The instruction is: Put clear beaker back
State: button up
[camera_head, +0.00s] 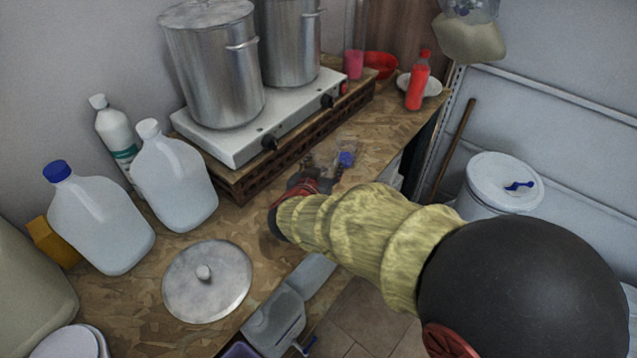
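A small clear beaker (349,146) with a blue patch low on it is on the wooden counter (220,235), in front of the two-burner stove. My gripper (323,167) is low over the counter, just left of and nearer than the beaker. Its two dark fingertips look spread apart, with the beaker at or just past the right one. I cannot tell whether they touch. My arm, in a yellow sleeve, reaches in from the lower right and hides part of the counter edge.
Two steel pots (212,70) stand on the white stove (240,140). A red bottle (418,82), plate and red bowl are at the back right. Clear jugs (100,220) and a round metal lid (207,282) are at left. A white drum (500,190) stands beyond the counter.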

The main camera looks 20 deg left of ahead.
jog(key=shift+w+a+f+b, duration=0.3)
jog(key=shift+a+f, duration=0.15)
jog(key=shift+f, duration=0.15)
jog(key=shift+w+a+f+b, duration=0.15)
jog(key=shift+w+a+f, duration=0.2)
jog(key=shift+f, duration=0.25)
jog(key=shift+w+a+f+b, duration=0.15)
jog(key=shift+f+b, duration=0.25)
jog(key=shift+f, duration=0.5)
jog(key=shift+s+a+f+b, duration=0.1)
jog(key=shift+f+b, duration=0.25)
jog(key=shift+f, duration=0.5)
jog(key=shift+f, duration=0.15)
jog(key=o, duration=1.2)
